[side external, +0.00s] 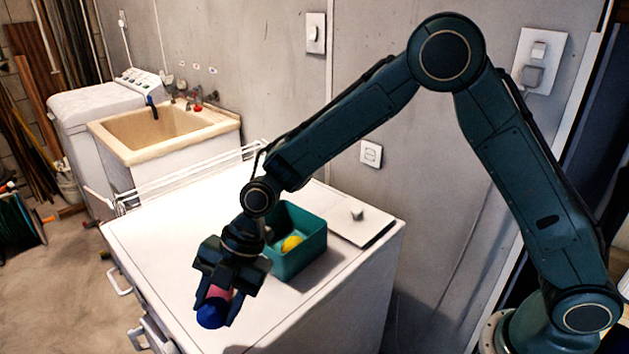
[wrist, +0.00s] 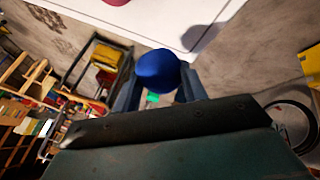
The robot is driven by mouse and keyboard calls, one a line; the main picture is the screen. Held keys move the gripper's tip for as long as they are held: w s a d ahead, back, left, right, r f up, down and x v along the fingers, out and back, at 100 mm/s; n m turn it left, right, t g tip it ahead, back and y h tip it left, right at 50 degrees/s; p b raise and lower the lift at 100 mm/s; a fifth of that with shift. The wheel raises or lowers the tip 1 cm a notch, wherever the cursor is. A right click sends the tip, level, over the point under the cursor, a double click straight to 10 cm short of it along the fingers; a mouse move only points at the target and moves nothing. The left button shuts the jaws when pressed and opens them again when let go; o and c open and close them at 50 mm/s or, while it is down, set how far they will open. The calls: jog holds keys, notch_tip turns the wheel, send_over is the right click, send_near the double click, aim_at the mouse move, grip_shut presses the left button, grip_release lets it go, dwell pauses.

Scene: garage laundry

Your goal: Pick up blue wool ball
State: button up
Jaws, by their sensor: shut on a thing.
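The blue wool ball (side external: 211,314) is between the two fingers of my gripper (side external: 217,309), which is shut on it. The gripper points down near the front left part of the white worktop. In the wrist view the blue ball (wrist: 158,71) sits between the fingertips of my gripper (wrist: 158,84). The gap between the ball and the worktop is hard to judge. A pink thing (side external: 219,292) shows between the fingers, just above the ball in the picture; I cannot tell whether it touches them.
A teal bin (side external: 304,254) with a yellow thing (side external: 291,243) in it stands behind the gripper to the right. A flat white panel with a small knob (side external: 357,214) lies farther right. A sink (side external: 165,130) and a wall are behind. The worktop's left area is clear.

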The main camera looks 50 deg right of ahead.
aim_at(218, 303)
notch_tip(218, 303, up, 14)
jog(key=shift+r, duration=0.2)
dwell(0.7)
jog(key=w+d+m+t+h, duration=0.1)
jog(key=w+d+m, duration=0.3)
jog(key=d, duration=0.6)
jog(key=w+d+m+t+h, duration=0.1)
jog(key=w+d+m+t, duration=0.1)
jog(key=w+d+m, duration=0.2)
jog(key=w+d+r, duration=0.1)
jog(key=w+d, duration=0.2)
jog(key=d, duration=0.3)
jog(key=shift+w+d, duration=0.3)
jog(key=shift+d, duration=0.05)
jog(key=shift+f, duration=0.2)
notch_tip(218, 303, down, 16)
jog(key=shift+r, duration=0.25)
jog(key=shift+f, duration=2.1)
